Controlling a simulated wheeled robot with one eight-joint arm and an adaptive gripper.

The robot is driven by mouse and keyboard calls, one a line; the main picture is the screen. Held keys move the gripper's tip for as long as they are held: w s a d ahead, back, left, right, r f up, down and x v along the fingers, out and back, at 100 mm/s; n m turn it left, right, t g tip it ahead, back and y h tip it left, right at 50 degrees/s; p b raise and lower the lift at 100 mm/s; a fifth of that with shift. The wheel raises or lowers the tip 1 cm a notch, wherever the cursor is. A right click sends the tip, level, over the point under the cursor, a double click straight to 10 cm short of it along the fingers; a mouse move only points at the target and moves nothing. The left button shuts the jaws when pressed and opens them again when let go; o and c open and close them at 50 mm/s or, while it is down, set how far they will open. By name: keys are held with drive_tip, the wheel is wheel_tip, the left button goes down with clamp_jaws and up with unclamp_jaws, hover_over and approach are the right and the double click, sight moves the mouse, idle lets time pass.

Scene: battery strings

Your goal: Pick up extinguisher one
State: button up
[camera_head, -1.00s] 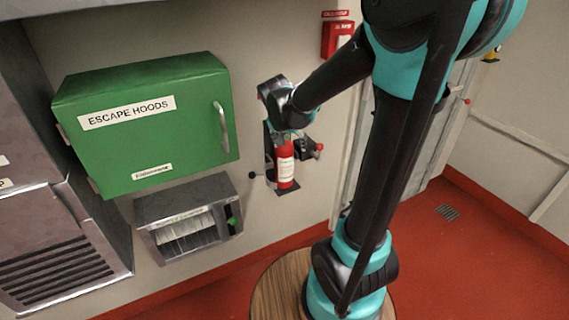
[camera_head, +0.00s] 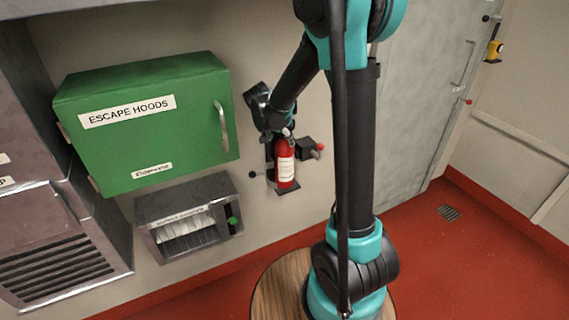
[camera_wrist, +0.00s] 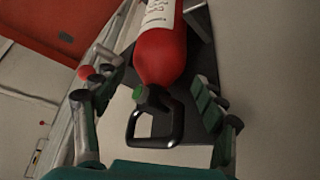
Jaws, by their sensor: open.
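The red fire extinguisher (camera_head: 285,168) with a white label hangs on a dark wall bracket (camera_head: 288,190), right of the green cabinet. No number on it can be read. My gripper (camera_head: 275,132) is at the wall by the top of the extinguisher, partly hidden in the head view. In the wrist view the extinguisher (camera_wrist: 162,55) shows its red body, green-tipped valve and black looped handle (camera_wrist: 155,125). My open gripper (camera_wrist: 155,108) has one finger on each side of the valve end, with visible gaps. I cannot tell its exact depth.
The green escape hoods cabinet (camera_head: 150,125) and a metal box (camera_head: 188,218) with a green knob are on the wall to the left. A dark block with a red knob (camera_head: 319,147) sticks out just right of the extinguisher. A grey door (camera_head: 415,110) is further right.

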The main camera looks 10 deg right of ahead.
sight(282, 143)
drive_tip(key=shift+s+x, duration=0.1)
drive_tip(key=shift+x, duration=1.05)
drive_tip(key=shift+s+x, duration=0.15)
drive_tip(key=shift+x, duration=1.05)
drive_tip(key=shift+f, duration=0.1)
drive_tip(key=c, duration=1.5)
